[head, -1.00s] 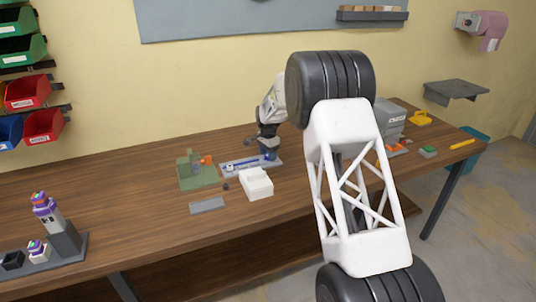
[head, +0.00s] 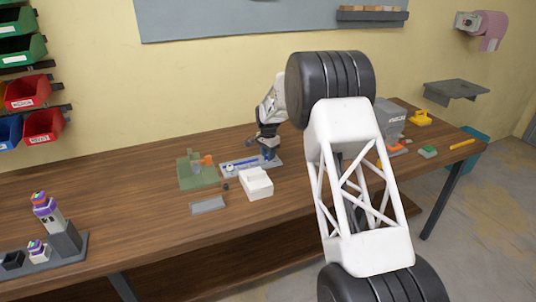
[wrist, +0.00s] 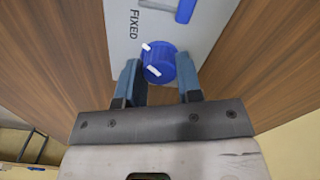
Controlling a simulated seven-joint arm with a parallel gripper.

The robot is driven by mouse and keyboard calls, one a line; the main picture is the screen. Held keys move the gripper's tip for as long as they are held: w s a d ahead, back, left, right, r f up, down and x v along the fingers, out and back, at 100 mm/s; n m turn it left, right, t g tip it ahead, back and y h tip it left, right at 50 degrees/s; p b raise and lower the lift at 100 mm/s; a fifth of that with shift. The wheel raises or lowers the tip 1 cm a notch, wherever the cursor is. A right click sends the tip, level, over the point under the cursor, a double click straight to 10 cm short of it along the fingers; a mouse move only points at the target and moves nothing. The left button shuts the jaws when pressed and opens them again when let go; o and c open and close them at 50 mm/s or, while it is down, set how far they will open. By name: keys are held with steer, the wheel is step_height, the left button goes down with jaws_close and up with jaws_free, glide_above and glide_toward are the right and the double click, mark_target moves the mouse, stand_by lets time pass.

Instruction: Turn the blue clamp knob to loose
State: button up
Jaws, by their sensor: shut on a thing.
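The blue clamp knob (wrist: 158,63) has white marks on its rim and sits on a light grey plate (wrist: 120,28) lettered FIXED. In the wrist view the two fingers of my gripper (wrist: 158,78) stand on either side of the knob, shut on it. In the head view my gripper (head: 267,148) is down at the right end of the same plate (head: 236,171), and the fingers largely hide the knob there. A blue bar lies along the plate, and part of a blue piece (wrist: 185,10) shows beyond the knob in the wrist view.
A green fixture (head: 198,178) with an orange part stands left of the plate. My arm hides part of the bench's right side.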

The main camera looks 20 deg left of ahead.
steer(key=n, duration=0.3)
steer(key=shift+n, duration=0.4)
steer(key=n, duration=0.4)
steer(key=shift+n, duration=0.3)
steer(key=n, duration=0.4)
steer(key=shift+n, duration=2.1)
steer(key=o, duration=0.9)
steer(key=shift+o, duration=0.2)
steer(key=shift+r, duration=0.15)
